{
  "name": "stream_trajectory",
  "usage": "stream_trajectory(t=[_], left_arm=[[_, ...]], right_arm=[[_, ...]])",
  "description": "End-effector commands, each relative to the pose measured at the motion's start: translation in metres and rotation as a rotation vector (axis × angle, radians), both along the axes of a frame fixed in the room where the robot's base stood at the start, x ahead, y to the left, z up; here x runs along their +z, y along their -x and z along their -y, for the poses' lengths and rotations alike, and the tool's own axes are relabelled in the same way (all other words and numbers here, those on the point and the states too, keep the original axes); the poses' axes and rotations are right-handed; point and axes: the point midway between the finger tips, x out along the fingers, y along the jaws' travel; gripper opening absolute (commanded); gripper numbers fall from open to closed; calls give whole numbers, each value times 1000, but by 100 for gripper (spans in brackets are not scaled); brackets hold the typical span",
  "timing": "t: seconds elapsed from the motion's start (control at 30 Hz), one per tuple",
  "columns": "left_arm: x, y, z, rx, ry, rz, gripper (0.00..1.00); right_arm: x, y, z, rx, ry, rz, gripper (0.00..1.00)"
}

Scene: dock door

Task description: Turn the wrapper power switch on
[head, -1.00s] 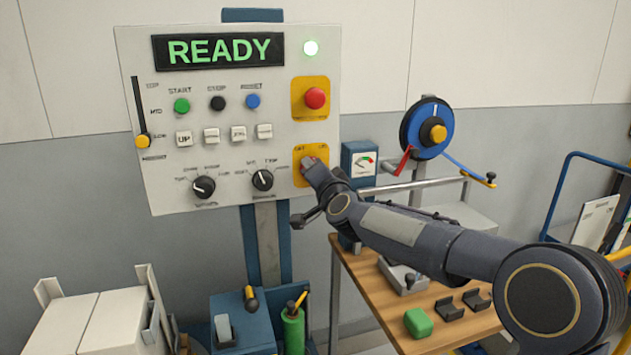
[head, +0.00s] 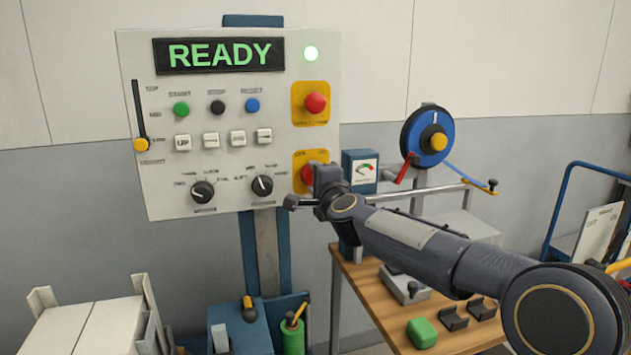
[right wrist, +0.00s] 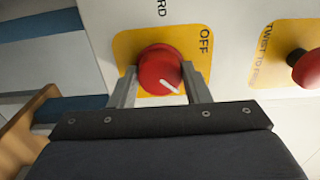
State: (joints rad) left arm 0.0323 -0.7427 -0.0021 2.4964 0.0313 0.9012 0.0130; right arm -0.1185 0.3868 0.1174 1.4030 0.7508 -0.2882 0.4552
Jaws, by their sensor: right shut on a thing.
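The wrapper power switch is a red round knob on a yellow plate at the lower right of the grey control panel (head: 220,120). In the right wrist view the knob (right wrist: 160,72) sits between the two fingers of my right gripper (right wrist: 159,70), which is shut on it. Its white pointer line slants toward the lower right there, away from the OFF label (right wrist: 205,40); the ON label is hidden. In the head view my right gripper (head: 318,174) covers much of the switch. My left gripper is out of view.
A red mushroom button (head: 315,103) sits on a yellow plate just above the switch. Two black selector knobs and several buttons lie to its left. A gauge box (head: 359,170) and blue reel (head: 427,137) stand to the right, above a wooden table (head: 385,310).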

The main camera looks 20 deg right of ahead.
Motion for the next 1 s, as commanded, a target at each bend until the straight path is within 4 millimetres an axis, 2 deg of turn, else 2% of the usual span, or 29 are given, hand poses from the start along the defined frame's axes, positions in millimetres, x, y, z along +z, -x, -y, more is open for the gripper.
stream_trajectory(t=[0.4, 0.43, 0.6, 0.87, 1.0], left_arm=[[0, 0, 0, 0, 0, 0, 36], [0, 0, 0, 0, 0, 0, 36], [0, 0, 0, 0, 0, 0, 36], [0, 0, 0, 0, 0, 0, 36], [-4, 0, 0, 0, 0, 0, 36]], right_arm=[[1, 0, 1, -2, -11, 1, 20], [1, 0, 1, -2, -11, 1, 44], [0, 0, 1, -2, -10, 1, 65], [0, 1, 0, -1, -9, 0, 65], [0, 12, 1, 0, -8, 2, 65]])
